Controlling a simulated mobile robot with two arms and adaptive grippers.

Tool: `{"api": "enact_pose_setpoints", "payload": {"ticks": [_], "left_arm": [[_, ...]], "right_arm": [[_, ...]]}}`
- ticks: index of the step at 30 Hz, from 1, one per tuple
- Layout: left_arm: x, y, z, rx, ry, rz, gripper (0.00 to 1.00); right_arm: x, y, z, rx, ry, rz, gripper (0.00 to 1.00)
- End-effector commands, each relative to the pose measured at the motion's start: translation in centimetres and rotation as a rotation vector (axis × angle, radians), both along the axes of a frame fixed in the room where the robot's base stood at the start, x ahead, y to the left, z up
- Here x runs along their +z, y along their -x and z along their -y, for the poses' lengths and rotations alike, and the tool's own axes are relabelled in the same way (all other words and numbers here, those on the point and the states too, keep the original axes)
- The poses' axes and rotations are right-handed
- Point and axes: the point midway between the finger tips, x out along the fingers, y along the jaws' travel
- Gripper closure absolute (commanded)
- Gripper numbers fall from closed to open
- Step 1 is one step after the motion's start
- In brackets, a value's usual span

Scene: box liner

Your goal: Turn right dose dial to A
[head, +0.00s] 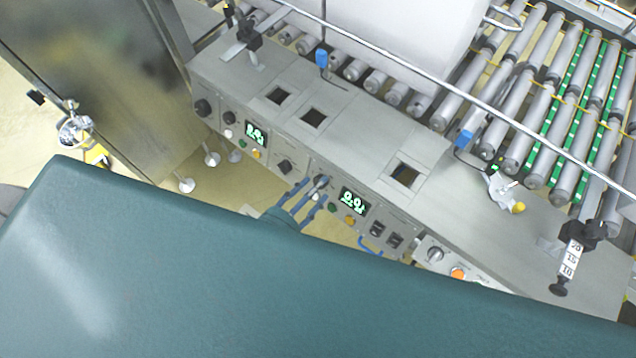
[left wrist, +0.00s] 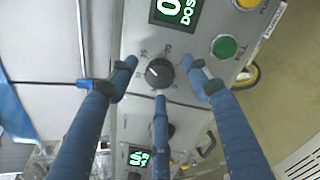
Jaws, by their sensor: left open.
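The right dose dial (head: 321,182) is a round dark knob on the panel front, just left of the right green display (head: 355,201). In the left wrist view the black dial (left wrist: 158,73) shows a short white pointer line, with small letters around it too blurred to read surely. My left gripper (head: 308,196) is open at the dial. In the left wrist view its three blue fingers (left wrist: 158,75) surround the dial, two at its sides and one below. I cannot tell whether they touch it.
A left green display (head: 256,134) and other knobs, such as the left dial (head: 285,167), share the panel. A green button (left wrist: 225,46) is close to one finger. My teal body part fills the foreground.

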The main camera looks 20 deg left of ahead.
Motion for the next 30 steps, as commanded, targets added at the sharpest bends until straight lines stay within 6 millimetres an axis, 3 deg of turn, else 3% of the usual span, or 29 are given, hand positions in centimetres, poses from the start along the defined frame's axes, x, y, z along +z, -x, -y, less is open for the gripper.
{"api": "enact_pose_setpoints", "payload": {"ticks": [11,18,30], "left_arm": [[-0.2,-0.71,0.29,0.0,0.0,0.0,0.51],[-0.17,-0.72,0.26,-0.001,0.0,0.001,0.95],[-0.03,-0.79,0.21,-0.017,-0.047,0.021,0.96]], "right_arm": [[-0.07,0.23,-0.71,-0.002,-0.007,-0.005,1.0],[-0.08,0.61,-0.91,-0.003,-0.009,-0.01,1.0],[0.04,0.78,-0.41,-0.002,-0.004,-0.012,1.0]]}}
